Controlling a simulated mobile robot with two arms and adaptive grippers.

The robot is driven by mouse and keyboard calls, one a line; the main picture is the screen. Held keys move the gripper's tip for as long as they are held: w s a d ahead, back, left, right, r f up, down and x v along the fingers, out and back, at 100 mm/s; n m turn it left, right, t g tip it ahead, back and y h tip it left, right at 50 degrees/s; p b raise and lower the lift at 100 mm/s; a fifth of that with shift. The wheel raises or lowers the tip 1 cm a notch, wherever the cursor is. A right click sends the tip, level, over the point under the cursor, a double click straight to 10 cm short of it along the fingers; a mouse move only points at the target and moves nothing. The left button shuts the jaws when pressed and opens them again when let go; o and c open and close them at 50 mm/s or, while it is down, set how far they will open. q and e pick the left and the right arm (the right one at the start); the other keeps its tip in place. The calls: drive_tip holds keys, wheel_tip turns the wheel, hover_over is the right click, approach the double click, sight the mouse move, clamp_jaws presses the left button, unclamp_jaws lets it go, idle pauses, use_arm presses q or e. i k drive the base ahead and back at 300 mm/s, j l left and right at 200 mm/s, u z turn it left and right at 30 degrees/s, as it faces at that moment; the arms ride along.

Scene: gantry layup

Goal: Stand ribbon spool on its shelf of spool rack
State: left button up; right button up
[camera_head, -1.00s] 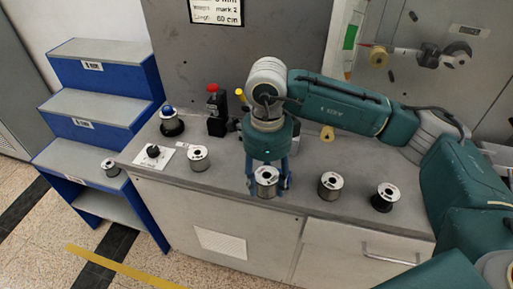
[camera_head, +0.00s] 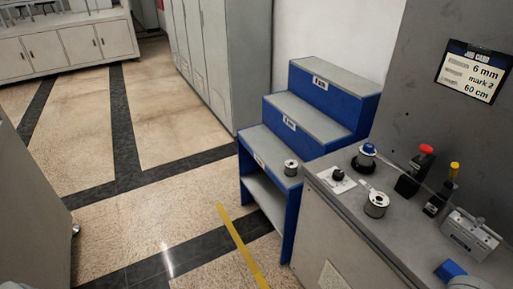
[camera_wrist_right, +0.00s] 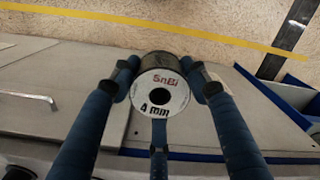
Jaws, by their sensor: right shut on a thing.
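My right gripper (camera_wrist_right: 160,84) is shut on a ribbon spool (camera_wrist_right: 160,92) in the right wrist view. The spool's white end face reads "SnBi" and "4 mm" and faces the camera, with a dark hole in its middle. The spool rack (camera_head: 362,115) is a blue stepped stand with grey shelves and small labels, too small to read surely, in the middle of the head view. The held spool is not clearly seen in the head view. My left gripper is out of view.
The grey bench (camera_head: 345,221) is beside the rack, with a spool (camera_head: 376,204), a blue-topped item (camera_head: 365,158) and red- and yellow-topped tools. A card (camera_head: 471,73) reads "6 mm, mark 2, 60 cm". Open floor with yellow tape (camera_head: 241,248) lies left and in front of the rack.

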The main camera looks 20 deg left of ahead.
sight(262, 143)
drive_tip(key=i+j+u, duration=0.5)
drive_tip(key=i+u, duration=0.6)
drive_tip(key=i+j+z, duration=0.2)
drive_tip(key=i, duration=0.35)
drive_tip(key=i+j+z, duration=0.1)
drive_tip(key=i+z, duration=0.15)
drive_tip(key=i, duration=0.3)
drive_tip(key=i+j+z, duration=0.2)
drive_tip(key=i, duration=0.3)
drive_tip(key=j, duration=0.1)
